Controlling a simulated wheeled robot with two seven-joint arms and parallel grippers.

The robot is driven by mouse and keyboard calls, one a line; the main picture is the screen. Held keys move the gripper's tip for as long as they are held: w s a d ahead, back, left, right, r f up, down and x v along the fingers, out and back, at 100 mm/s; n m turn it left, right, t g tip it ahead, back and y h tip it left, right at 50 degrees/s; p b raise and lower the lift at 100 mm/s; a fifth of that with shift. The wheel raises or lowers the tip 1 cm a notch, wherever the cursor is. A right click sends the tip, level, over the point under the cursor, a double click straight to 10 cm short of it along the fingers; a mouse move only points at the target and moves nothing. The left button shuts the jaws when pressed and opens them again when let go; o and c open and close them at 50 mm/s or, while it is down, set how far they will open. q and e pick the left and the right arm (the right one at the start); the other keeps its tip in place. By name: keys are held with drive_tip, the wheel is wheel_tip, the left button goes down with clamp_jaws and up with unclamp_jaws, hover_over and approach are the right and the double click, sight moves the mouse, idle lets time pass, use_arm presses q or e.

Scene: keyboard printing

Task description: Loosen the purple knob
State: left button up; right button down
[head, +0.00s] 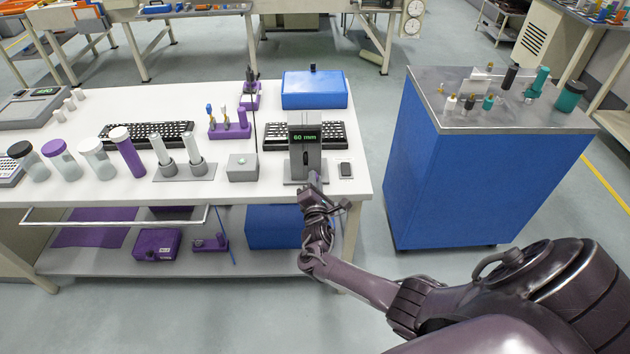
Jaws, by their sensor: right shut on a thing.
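My right gripper (314,180) is at the lower front of this device, shut on a small part there that the fingers cover. That part is at the place of the purple knob, but its colour and its turn cannot be seen. My left gripper is not in view.
On the white table (225,190) stand a blue box (314,89), black keyboards (146,134), a grey block (242,167) and several cylinders. A blue cabinet (470,185) stands right, across a floor gap.

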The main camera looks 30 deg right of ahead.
drive_tip(key=shift+w+r, duration=0.1)
drive_tip(key=c, duration=1.4)
unclamp_jaws()
drive_tip(key=v, duration=0.7)
drive_tip(key=shift+s, duration=0.4)
drive_tip(key=shift+a, duration=0.15)
